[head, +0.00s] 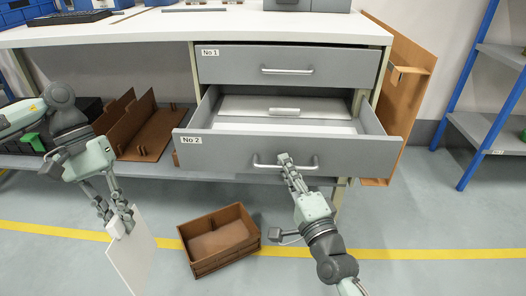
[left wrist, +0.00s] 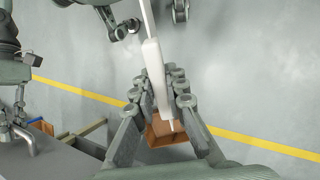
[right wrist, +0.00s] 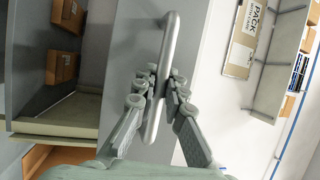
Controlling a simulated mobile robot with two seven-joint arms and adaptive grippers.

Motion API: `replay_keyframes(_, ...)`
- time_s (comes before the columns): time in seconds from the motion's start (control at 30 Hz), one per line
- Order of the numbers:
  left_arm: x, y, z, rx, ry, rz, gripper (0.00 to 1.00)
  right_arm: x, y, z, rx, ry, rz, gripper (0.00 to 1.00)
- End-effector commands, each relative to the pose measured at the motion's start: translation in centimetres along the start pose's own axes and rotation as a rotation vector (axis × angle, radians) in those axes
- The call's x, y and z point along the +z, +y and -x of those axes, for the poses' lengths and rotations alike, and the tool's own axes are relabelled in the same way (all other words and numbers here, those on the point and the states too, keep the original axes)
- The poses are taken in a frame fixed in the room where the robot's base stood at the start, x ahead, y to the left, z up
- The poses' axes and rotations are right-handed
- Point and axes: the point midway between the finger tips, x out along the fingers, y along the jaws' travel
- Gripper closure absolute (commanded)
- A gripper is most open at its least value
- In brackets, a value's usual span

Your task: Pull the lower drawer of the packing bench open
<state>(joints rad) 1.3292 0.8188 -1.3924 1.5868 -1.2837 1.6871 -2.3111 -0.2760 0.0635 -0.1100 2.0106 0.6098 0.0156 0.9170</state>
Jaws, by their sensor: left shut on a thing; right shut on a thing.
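The lower drawer (head: 290,150), labelled No 2, stands pulled out from the packing bench (head: 150,32). A flat pale item with a small handle lies inside it. My right gripper (head: 287,163) is shut on the drawer's bar handle (head: 304,166); the handle (right wrist: 167,60) runs between its fingers in the right wrist view. My left gripper (head: 122,222) is shut on a thin white panel (head: 132,258), held at the lower left, away from the bench. The panel shows edge-on in the left wrist view (left wrist: 152,60). The upper drawer (head: 290,65), labelled No 1, is closed.
A brown open box (head: 219,240) stands on the floor in front of the bench. Brown trays (head: 143,130) lie on the bench's lower shelf. A brown board (head: 405,80) leans at the bench's right side. A blue-framed rack (head: 490,120) stands further right. Floor is clear at lower right.

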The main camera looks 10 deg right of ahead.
Motion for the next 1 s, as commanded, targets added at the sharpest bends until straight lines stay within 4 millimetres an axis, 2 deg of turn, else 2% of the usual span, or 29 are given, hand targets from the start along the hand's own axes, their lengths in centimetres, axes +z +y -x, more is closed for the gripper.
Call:
replay_keyframes(0.2, 0.17, 0.11, 0.39, 0.0, 0.0, 0.0, 1.0, 0.37, -0.2, 0.97, 0.0, 0.0, 0.0, 1.0)
replay_keyframes(0.57, 0.17, 0.11, 0.39, 0.0, 0.0, 0.0, 1.0, 0.4, -0.2, 1.06, -0.001, 0.001, 0.001, 1.0)
replay_keyframes(0.6, 0.17, 0.11, 0.39, 0.0, 0.0, 0.0, 1.0, 0.4, -0.2, 1.06, 0.0, 0.001, 0.001, 0.87)
replay_keyframes(0.77, 0.17, 0.11, 0.4, 0.0, 0.0, 0.0, 1.0, 0.41, -0.2, 1.05, 0.0, 0.001, 0.001, 0.67)
replay_keyframes(1.0, 0.17, 0.11, 0.4, 0.0, 0.0, 0.0, 1.0, 0.42, -0.21, 1.04, 0.0, 0.0, 0.0, 0.67)
